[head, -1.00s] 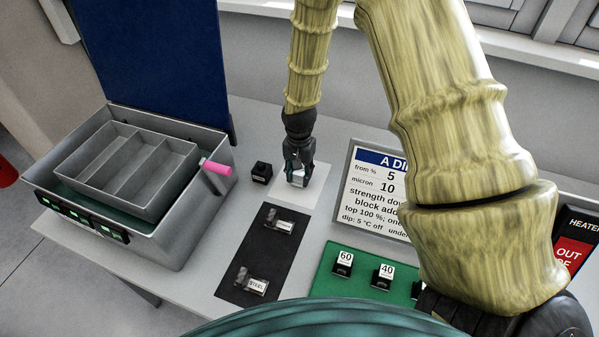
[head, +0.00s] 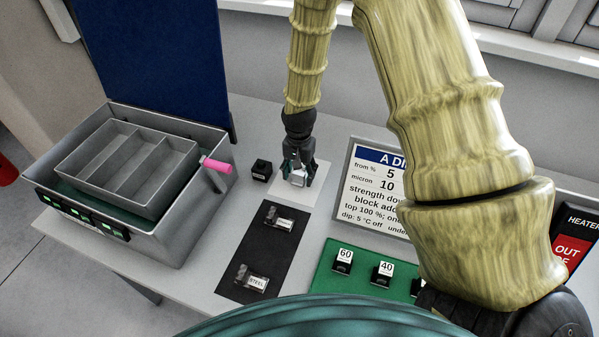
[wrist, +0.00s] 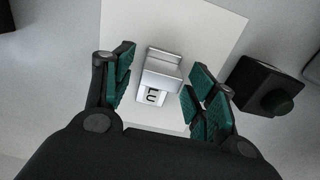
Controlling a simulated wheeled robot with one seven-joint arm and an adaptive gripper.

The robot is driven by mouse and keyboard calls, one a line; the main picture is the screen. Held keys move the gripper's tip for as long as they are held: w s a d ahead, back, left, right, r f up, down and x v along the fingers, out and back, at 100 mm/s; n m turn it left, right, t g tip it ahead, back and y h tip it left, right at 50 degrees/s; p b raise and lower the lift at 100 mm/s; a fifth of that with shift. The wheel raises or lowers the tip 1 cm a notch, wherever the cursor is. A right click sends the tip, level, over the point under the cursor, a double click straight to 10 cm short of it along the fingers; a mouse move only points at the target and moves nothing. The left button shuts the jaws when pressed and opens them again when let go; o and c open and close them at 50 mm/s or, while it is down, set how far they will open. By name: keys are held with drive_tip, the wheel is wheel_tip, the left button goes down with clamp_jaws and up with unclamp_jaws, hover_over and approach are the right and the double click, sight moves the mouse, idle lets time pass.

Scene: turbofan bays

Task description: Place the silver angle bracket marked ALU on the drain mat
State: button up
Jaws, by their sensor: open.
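The silver angle bracket (wrist: 162,70) rests on a pale square mat (wrist: 215,35), with a white label on its foot that reads in part "LU" in the wrist view. It also shows in the head view (head: 298,178), partly hidden by the fingers. My gripper (wrist: 160,85) is open, with its green-padded fingers on either side of the bracket and visible gaps to it. In the head view my gripper (head: 299,172) is low over the pale mat (head: 290,196).
A black block (head: 261,170) with a knob stands left of the pale mat. A dark mat (head: 262,255) holds two labelled brackets. A grey tank (head: 190,225) with a divided basket and pink handle (head: 216,166) is at left. A sign (head: 372,190) and green mat (head: 328,280) lie right.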

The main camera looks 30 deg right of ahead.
sight(299, 172)
wheel_tip(299, 172, up, 12)
drive_tip(key=b, duration=0.4)
idle(0.5)
idle(1.3)
